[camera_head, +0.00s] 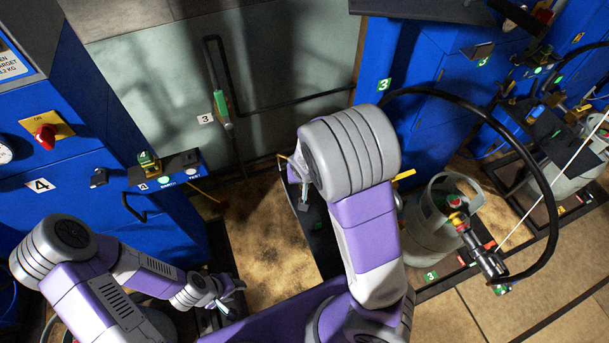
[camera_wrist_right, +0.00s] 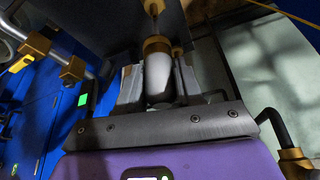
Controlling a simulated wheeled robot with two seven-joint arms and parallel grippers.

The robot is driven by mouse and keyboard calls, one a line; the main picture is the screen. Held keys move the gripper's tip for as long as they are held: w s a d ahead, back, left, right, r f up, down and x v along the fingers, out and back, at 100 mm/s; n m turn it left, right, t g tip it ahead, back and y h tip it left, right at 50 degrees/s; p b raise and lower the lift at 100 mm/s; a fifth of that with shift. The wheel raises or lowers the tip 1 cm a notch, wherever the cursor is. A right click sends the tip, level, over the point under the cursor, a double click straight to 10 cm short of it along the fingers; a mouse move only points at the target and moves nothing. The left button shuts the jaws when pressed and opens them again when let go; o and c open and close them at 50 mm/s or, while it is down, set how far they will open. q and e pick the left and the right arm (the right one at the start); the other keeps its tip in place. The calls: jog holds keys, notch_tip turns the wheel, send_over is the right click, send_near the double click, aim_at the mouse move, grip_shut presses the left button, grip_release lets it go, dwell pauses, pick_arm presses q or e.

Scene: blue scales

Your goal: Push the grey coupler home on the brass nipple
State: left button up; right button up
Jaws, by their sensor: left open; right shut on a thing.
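In the right wrist view, my right gripper (camera_wrist_right: 158,88) is shut on the grey coupler (camera_wrist_right: 158,74), a pale cylinder with a brass collar (camera_wrist_right: 157,45) at its far end. The brass nipple (camera_wrist_right: 153,7) shows at the top edge, in line beyond the collar. A thin stem lies between them; I cannot tell how deep it sits in the collar. In the head view, my right arm hides most of the right gripper and the coupler. My left gripper (camera_head: 229,291) is open and empty, low at the left of centre, away from the coupler.
Blue cabinet 4 (camera_head: 65,195) stands at the left with a small shelf (camera_head: 165,170). A grey gas cylinder (camera_head: 430,225) with a black hose (camera_head: 535,180) stands right of my right arm. In the wrist view, brass fittings (camera_wrist_right: 72,69) and pipework flank the gripper.

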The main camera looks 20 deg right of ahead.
jog(key=shift+f+b, duration=1.4)
jog(key=shift+f, duration=0.65)
jog(key=shift+p, duration=0.4)
jog(key=shift+f+b, duration=1.65)
jog(key=shift+f, duration=0.35)
jog(key=o, duration=1.2)
jog(key=shift+c, duration=0.2)
jog(key=shift+r, duration=0.1)
jog(key=d+p+v, duration=0.1)
jog(key=p+v, duration=0.3)
jog(key=v, duration=0.3)
jog(key=shift+a+r, duration=0.25)
jog(key=shift+a, duration=0.3)
jog(key=shift+s, duration=0.1)
